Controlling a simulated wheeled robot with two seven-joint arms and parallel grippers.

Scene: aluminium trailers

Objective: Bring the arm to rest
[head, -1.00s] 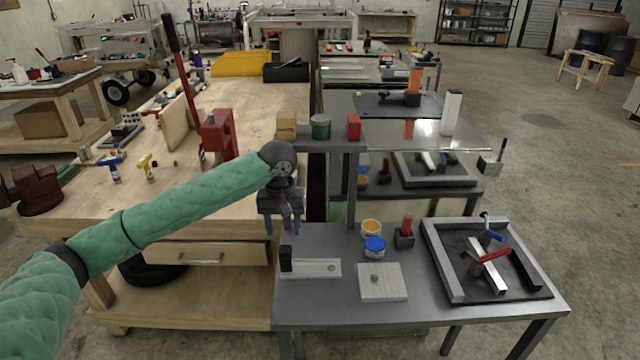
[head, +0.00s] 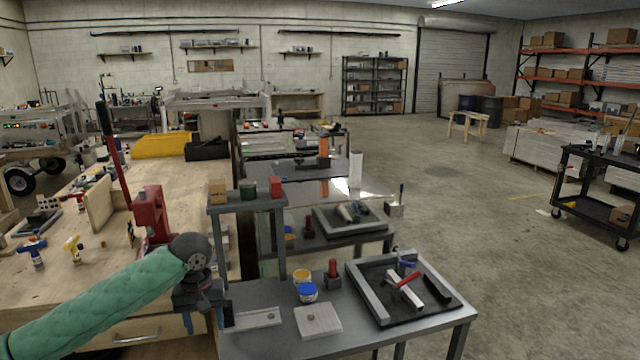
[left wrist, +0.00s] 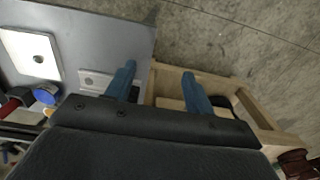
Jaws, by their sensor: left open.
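My left arm, in a green quilted sleeve, comes in from the lower left of the head view. Its gripper (head: 205,320) points down at the left edge of the grey table (head: 250,350), beside the wooden bench. In the left wrist view the two blue fingers (left wrist: 159,70) stand apart with nothing between them. One finger is over the grey table's edge, the other over the side of the wooden frame (left wrist: 215,88). A pale plate (head: 257,318) lies on the table just right of the gripper. My right gripper is not in view.
A square plate (head: 318,321), a blue-lidded can (head: 307,292), a red-handled tool (head: 333,272) and a black tray (head: 412,290) stand on the grey table. A raised shelf (head: 246,204) holds small blocks. A red press (head: 150,213) stands on the bench. Open floor lies right.

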